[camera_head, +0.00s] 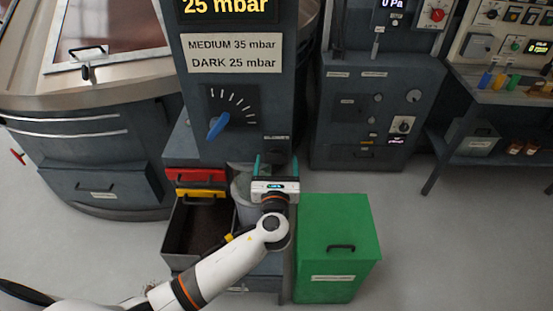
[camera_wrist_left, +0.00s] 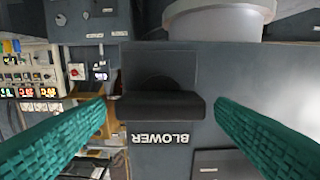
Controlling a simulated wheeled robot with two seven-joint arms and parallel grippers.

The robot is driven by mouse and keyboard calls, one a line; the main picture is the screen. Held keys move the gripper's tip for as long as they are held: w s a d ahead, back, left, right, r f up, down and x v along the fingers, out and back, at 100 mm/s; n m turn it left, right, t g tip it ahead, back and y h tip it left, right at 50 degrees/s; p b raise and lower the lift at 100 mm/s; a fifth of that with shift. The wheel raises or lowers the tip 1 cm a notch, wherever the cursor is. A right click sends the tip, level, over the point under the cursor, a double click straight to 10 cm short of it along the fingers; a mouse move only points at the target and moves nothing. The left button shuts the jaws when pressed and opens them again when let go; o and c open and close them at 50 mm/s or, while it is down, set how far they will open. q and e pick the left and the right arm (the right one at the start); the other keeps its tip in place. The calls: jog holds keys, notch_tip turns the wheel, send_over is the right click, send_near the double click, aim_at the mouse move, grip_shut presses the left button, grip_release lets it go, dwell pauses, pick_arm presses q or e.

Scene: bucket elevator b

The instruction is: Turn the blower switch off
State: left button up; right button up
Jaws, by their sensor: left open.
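The blower switch (camera_wrist_left: 160,104) shows in the left wrist view as a black block with a bar handle lying across the picture, on a dark grey panel. Its white BLOWER label (camera_wrist_left: 160,138) reads upside down there; in the head view the label (camera_head: 277,137) sits on the column just above my gripper. My left gripper (camera_head: 275,163) is open at the column's lower right edge. Its teal fingers lie on either side of the switch in the wrist view, with gaps to the handle. In the head view my gripper largely hides the switch. My right gripper is not in view.
A dial with a blue pointer (camera_head: 217,127) is higher on the column (camera_head: 235,148). Below are a red box (camera_head: 193,175), a yellow box (camera_head: 199,190), an open dark bin (camera_head: 180,238) and a green box (camera_head: 338,225). A grey cabinet (camera_head: 345,145) stands behind, to the right.

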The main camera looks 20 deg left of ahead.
pick_arm(q)
jog(key=shift+w+a, duration=0.15)
jog(key=shift+w, duration=0.25)
jog(key=shift+c, duration=0.4)
jog(key=c, duration=0.9)
